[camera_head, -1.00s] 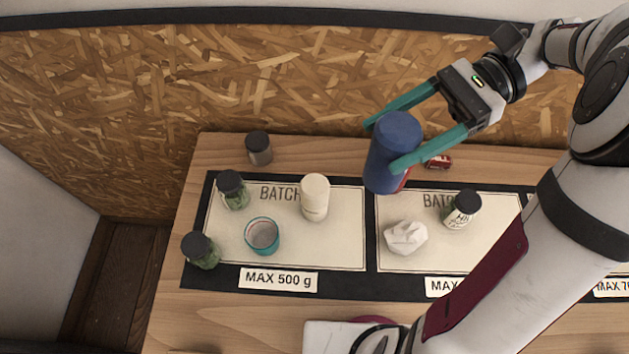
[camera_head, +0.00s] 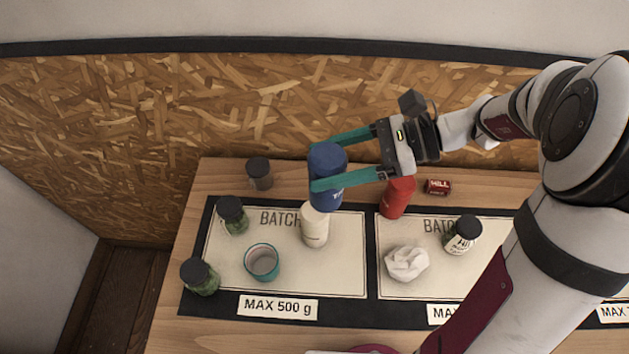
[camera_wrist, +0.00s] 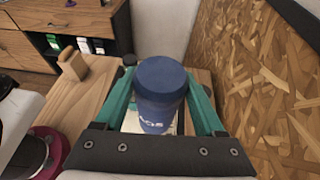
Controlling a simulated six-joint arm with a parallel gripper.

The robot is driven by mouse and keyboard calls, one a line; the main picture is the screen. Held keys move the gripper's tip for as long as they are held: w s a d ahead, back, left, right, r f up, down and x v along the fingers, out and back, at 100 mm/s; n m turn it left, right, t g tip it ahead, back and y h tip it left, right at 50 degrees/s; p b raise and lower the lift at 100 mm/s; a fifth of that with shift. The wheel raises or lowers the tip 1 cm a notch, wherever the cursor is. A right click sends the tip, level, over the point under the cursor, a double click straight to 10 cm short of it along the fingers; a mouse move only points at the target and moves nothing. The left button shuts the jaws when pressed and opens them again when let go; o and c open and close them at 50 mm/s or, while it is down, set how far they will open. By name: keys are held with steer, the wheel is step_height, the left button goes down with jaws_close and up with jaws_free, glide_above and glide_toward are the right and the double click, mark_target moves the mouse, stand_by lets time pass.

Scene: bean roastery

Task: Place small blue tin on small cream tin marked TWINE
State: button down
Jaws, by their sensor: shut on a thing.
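My gripper (camera_head: 327,168) has teal fingers and is shut on the small blue tin (camera_head: 327,178), holding it upright. In the wrist view the blue tin (camera_wrist: 159,98) sits between the two fingers, with part of a white label visible. The cream tin (camera_head: 315,228) stands on the left panel of the mat. In the head view the blue tin's lower end overlaps the cream tin's top; whether they touch I cannot tell. No marking can be read on the cream tin, and it is hidden in the wrist view.
A red tin (camera_head: 397,197) stands right of the cream tin. A teal cup (camera_head: 262,262), green jars (camera_head: 233,215) and a dark-lidded jar (camera_head: 259,173) stand left. Crumpled white paper (camera_head: 407,263) and a labelled jar (camera_head: 462,235) are on the right panel. A small red box (camera_head: 438,187) lies behind.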

steer(key=shift+w+a+f, duration=0.2)
steer(key=shift+a+f, duration=0.75)
steer(key=shift+a, duration=0.15)
steer(key=shift+f, duration=1.75)
jaws_free()
steer(key=shift+f, duration=0.1)
